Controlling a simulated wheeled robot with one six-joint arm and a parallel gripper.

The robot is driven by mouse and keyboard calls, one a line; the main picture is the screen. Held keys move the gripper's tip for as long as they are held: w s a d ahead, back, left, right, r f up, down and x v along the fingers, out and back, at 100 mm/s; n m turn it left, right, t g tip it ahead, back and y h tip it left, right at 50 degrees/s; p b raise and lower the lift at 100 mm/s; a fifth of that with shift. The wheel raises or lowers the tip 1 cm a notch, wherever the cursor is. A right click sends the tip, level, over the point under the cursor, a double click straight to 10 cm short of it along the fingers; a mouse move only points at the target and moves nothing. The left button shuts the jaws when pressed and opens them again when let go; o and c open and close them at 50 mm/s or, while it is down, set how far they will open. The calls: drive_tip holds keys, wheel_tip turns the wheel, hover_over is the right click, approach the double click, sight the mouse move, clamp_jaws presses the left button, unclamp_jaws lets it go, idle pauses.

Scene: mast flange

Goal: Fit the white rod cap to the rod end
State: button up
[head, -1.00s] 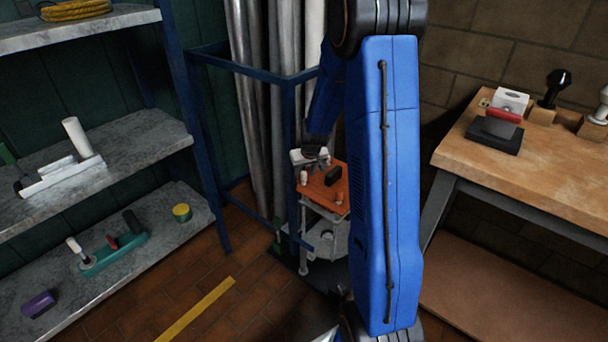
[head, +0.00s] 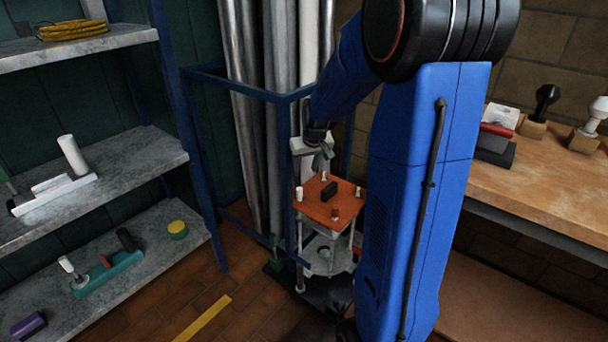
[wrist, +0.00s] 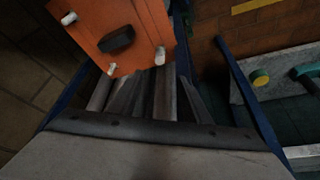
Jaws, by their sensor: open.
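My gripper (head: 322,160) is open above the back of the orange plate (head: 314,208), apart from it, with nothing visible between its jaws. White pegs stand at the plate's edges: one at the left corner (head: 299,193) and one at the back (head: 325,177). A short brownish rod end (head: 335,214) shows at the front, and a small pale one (head: 358,191) at the right. In the wrist view the plate (wrist: 130,20) carries white pegs (wrist: 160,55). I cannot tell which white piece is the rod cap.
A dark block (head: 329,191) lies on the plate. A blue frame (head: 240,80) with tall grey pipes stands behind. Shelves at the left hold a white cylinder (head: 72,155) and a teal holder (head: 108,274). A wooden bench (head: 540,185) is at the right.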

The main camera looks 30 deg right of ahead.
drive_tip(key=shift+v, duration=0.75)
drive_tip(key=s+a+r+n, duration=0.1)
drive_tip(key=s+a+r, duration=0.7)
drive_tip(key=s+a, duration=0.65)
drive_tip(key=s, duration=0.8)
drive_tip(key=s+a+r+n, duration=0.1)
drive_tip(key=s+a, duration=0.1)
drive_tip(key=s, duration=0.8)
drive_tip(key=shift+s+a+y, duration=0.15)
drive_tip(key=shift+a+y, duration=0.25)
